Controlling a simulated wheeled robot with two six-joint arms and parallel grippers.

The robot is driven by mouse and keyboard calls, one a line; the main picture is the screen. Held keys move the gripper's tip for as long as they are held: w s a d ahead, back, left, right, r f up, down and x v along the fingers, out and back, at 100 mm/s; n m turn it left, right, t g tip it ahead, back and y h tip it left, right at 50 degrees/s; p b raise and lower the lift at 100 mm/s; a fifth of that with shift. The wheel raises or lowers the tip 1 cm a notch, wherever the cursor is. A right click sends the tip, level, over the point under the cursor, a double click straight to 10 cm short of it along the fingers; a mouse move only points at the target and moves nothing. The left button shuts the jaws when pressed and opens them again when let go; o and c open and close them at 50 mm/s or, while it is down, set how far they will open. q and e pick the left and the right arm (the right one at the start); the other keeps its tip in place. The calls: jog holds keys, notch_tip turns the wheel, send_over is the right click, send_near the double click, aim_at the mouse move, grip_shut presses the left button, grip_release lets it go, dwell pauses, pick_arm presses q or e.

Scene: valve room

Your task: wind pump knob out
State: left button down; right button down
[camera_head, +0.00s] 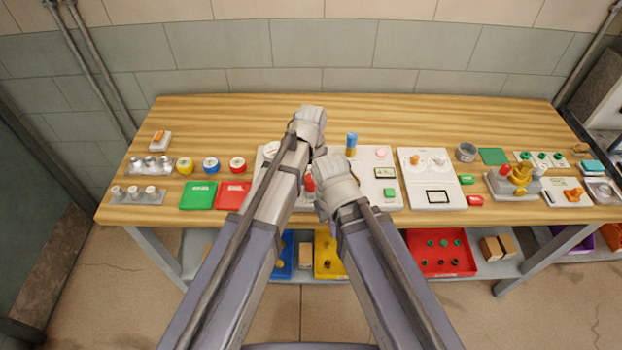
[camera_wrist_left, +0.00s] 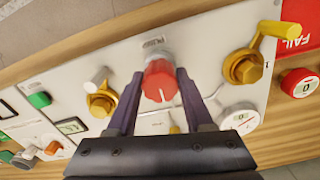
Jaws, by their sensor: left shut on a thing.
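The red knob (camera_wrist_left: 158,80) with a white mark is on a white panel (camera_wrist_left: 210,50), close to the panel's near edge. In the left wrist view it sits between the two dark fingers of my left gripper (camera_wrist_left: 157,88), which is shut on it. In the head view a bit of the red knob (camera_head: 309,184) shows between my arms. My left arm's grey wrist (camera_head: 308,125) covers much of the panel there, and the fingers are hidden. My right gripper (camera_head: 337,183) is just right of the knob; its fingers are hidden under its wrist.
Yellow valve handles (camera_wrist_left: 248,66) (camera_wrist_left: 102,102) flank the knob, and a round gauge (camera_wrist_left: 240,118) is beside them. A blue-topped cylinder (camera_head: 351,142) stands behind the right wrist. Green (camera_head: 198,195) and red (camera_head: 233,195) pads lie left. The bench's back strip (camera_head: 420,115) is clear.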

aim_at(311, 179)
pick_arm(q)
jog(key=shift+n, duration=0.4)
jog(key=shift+c, duration=1.4)
grip_release()
notch_tip(311, 179, up, 8)
jog(key=p, duration=0.8)
jog(key=shift+f, duration=0.1)
